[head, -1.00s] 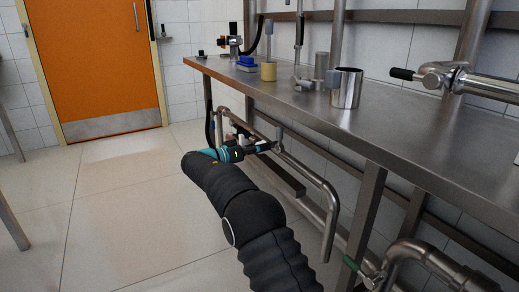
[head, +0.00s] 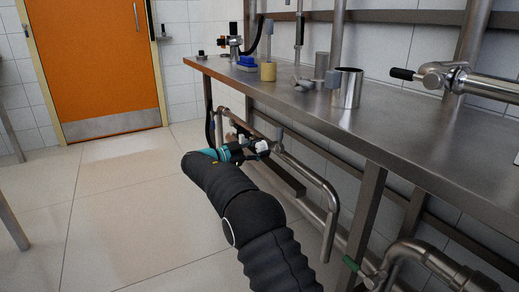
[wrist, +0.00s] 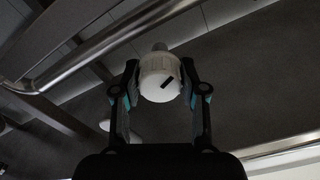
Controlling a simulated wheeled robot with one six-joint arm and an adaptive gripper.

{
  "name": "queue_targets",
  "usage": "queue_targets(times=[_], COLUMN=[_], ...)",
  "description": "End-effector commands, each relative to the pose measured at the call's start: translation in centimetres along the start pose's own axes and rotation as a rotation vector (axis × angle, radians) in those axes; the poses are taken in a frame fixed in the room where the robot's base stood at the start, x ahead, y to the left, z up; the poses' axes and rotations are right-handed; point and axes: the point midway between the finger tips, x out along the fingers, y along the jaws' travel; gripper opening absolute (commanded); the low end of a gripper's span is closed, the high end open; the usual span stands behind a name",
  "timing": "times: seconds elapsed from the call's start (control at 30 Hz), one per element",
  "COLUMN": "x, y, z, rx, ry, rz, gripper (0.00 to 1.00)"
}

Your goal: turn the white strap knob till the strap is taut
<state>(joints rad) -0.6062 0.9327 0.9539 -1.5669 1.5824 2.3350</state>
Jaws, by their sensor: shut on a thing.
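The white knob (wrist: 160,80) sits between the two fingers of my gripper (wrist: 160,66) in the wrist view. It is round, with a short black mark on its face and a narrower stub beyond. My gripper is shut on it, one finger on each side. In the head view my gripper (head: 246,149) is below the steel table, at the pipework, with white parts at its tip. The knob cannot be told apart clearly there. I cannot make out the strap in either view.
The steel table (head: 400,135) overhangs my gripper. A bent steel pipe (head: 318,180) runs close to its right. A metal cup (head: 347,88) and a blue item (head: 246,63) stand on top. The tiled floor (head: 110,220) to the left is clear.

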Motion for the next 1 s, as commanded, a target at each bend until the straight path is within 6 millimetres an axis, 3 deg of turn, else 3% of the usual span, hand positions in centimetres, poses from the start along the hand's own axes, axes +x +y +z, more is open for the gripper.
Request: queue_targets(times=[0.5,1.0], x=[0.05,0.05], y=[-0.18,-0.18], z=[-0.09,-0.10], rx=[0.433,0.595], ry=[-0.001,-0.002], rz=[-0.004,-0.004], gripper=[0.07,0.07])
